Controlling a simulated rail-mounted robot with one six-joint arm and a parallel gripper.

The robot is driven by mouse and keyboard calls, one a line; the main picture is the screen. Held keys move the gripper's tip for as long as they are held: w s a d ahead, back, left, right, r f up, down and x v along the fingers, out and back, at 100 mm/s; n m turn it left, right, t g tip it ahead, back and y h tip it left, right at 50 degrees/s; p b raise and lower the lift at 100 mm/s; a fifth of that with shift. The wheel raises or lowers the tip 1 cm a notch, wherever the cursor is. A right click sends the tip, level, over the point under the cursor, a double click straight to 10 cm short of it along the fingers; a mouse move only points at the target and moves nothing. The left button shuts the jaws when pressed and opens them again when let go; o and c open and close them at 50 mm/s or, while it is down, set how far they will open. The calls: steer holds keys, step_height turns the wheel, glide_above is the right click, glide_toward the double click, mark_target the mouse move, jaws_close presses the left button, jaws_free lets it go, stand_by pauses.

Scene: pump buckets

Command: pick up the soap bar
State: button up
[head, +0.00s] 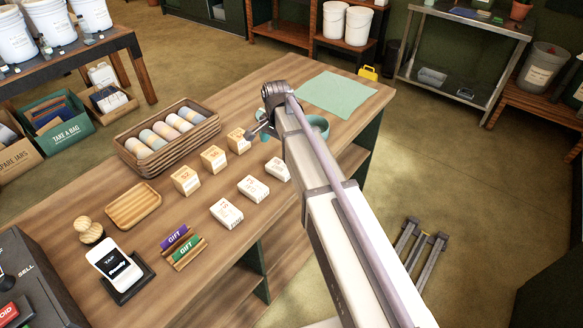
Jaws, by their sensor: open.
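Small boxed goods stand on the wooden counter (75,212), and I cannot tell for sure which is the soap bar. A back row has cream-and-orange wrapped blocks: a left one (185,180), a middle one (213,159) and a right one (238,140). A front row has a white box at left (226,213), one in the middle (252,188) and one at right (277,169). My gripper (252,132) is open, close beside the right wrapped block. Its fingers are small and partly hidden, and I cannot tell whether they touch the block.
A teal bowl (319,127) is partly hidden behind my arm. A green mat (345,93) lies at the far end. A wooden tray (133,206), gift cards (182,247) and a card reader (121,271) are at left.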

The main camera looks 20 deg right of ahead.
mark_target(280, 166)
step_height(280, 166, down, 11)
steer(key=b, duration=1.1)
steer(key=shift+f, duration=0.15)
steer(key=shift+d+r, duration=0.1)
steer(key=shift+r, duration=0.1)
steer(key=c, duration=0.6)
